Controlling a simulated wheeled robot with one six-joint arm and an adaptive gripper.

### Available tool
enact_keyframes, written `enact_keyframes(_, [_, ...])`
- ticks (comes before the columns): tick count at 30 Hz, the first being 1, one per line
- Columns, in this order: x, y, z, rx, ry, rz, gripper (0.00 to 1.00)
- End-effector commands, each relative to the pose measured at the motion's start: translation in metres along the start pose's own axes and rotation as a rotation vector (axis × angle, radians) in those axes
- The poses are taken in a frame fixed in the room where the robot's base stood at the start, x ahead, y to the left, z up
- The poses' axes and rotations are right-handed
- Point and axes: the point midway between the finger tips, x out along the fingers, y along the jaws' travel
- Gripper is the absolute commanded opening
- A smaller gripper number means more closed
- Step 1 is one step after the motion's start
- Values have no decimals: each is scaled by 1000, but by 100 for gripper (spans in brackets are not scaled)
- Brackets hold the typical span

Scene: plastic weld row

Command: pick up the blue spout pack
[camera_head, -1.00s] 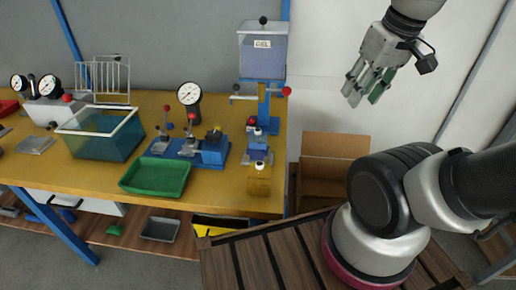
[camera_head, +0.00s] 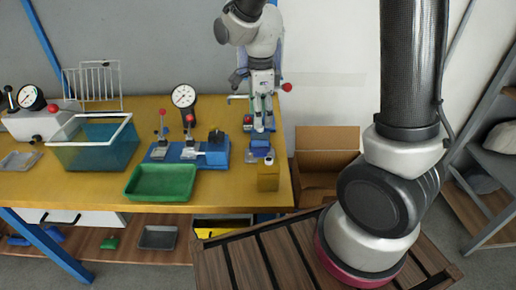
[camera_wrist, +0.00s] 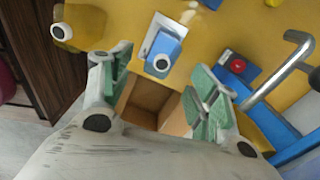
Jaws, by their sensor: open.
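The blue spout pack (camera_head: 259,147) is on the yellow table near its right end, below my gripper (camera_head: 264,122). In the wrist view the blue spout pack (camera_wrist: 168,52) shows a round white spout cap with a dark centre, and a pale plate-like part lies beside it. My gripper (camera_wrist: 160,82) is open and empty. Its two green-padded fingers stand apart, and the pack appears just above the gap between them in that view. The fingers appear above the pack and not around it. The exact height between them is hard to tell.
A yellow block (camera_head: 268,180) with a white cap stands close by, towards the table's front edge. A red-buttoned blue base (camera_wrist: 237,68) and a metal lever (camera_wrist: 280,75) are near my right-hand finger. A green tray (camera_head: 160,183) lies left. An open cardboard box (camera_head: 326,142) stands beyond the table's right edge.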

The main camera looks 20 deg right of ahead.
Motion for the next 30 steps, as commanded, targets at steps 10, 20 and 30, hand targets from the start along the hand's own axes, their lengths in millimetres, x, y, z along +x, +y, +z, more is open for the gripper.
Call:
enact_keyframes(10, [21,-1,0,175,-2,-3,61])
enact_keyframes(20, [69,-2,1,172,-1,-2,61])
enact_keyframes(30, [78,-2,2,172,-4,-5,59])
